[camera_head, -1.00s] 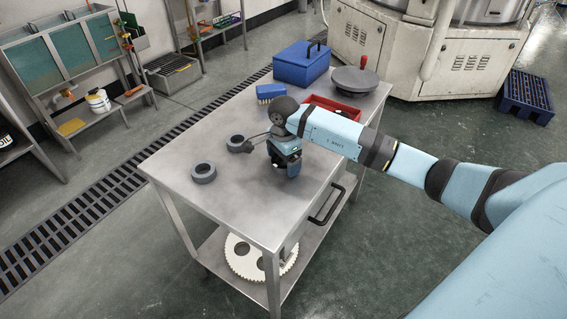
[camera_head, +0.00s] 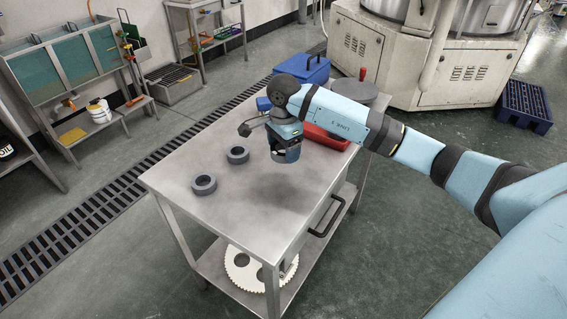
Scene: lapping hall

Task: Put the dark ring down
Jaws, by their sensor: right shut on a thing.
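My right gripper (camera_head: 286,148) is over the middle of the steel cart top (camera_head: 230,212), pointing down. It is shut on a dark ring (camera_head: 287,156), which shows only in part below the fingers. The ring is clear of the top, with a soft shadow beneath. Two dark grey rings lie flat on the cart to the left of the gripper: a nearer one (camera_head: 204,184) and a farther one (camera_head: 237,154). My left gripper is not in view.
A red tray (camera_head: 326,138) is partly hidden behind my right arm. A blue box (camera_head: 302,68) and a round dark plate (camera_head: 353,91) stand at the back. A pale toothed wheel (camera_head: 245,272) lies on the lower shelf. The cart's front is clear.

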